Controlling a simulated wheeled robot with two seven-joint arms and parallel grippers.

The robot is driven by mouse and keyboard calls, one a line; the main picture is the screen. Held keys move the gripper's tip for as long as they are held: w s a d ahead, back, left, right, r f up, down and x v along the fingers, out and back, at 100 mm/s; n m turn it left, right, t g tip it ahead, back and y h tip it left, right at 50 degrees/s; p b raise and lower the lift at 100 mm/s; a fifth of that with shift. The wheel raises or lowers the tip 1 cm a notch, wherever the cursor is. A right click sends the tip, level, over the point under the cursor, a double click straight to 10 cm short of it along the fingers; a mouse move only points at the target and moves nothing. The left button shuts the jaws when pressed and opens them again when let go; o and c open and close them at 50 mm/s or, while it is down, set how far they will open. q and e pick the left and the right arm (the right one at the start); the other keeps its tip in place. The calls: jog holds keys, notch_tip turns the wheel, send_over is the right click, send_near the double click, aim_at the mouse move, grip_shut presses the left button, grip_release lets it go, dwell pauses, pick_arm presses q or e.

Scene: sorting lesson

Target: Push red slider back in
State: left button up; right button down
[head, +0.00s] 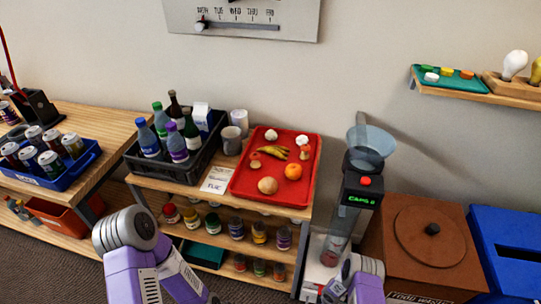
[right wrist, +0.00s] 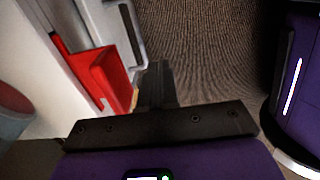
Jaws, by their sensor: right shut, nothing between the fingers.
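The red slider (right wrist: 108,78) shows in the right wrist view as a red block sticking out from a white housing (right wrist: 92,22). My right gripper (right wrist: 155,72) is shut and empty, its dark fingers just to the right of the red slider; I cannot tell whether they touch it. In the head view the machine with a clear funnel (head: 371,142) and a red button stands at centre right, with a white base (head: 318,270) low down. My right forearm is in front of part of that base. My left arm is at lower left, its gripper out of view.
Left of the machine is a shelf unit with a red tray (head: 240,185) of food and a black crate (head: 135,160) of bottles. To its right are a brown box (head: 425,270) and a blue bin (head: 510,220). Carpet (right wrist: 210,40) lies open beyond my right fingers.

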notch_tip(320, 180, up, 8)
jog(key=p, duration=0.6)
jog(key=s+a+r+m+y, duration=0.1)
jog(key=s+a+r+m, duration=0.3)
jog(key=r+m, duration=0.2)
jog(key=s+a+r+m+y, duration=0.1)
jog(key=s+a+r+m, duration=0.3)
jog(key=r, duration=0.7)
jog(key=s+a+r+m+y, duration=0.2)
jog(key=s+a+r+m, duration=0.2)
jog(key=r+m, duration=0.4)
jog(key=shift+s+a+r+t+p, duration=0.25)
jog(key=shift+a+r+t+p, duration=0.15)
jog(key=shift+a, duration=0.2)
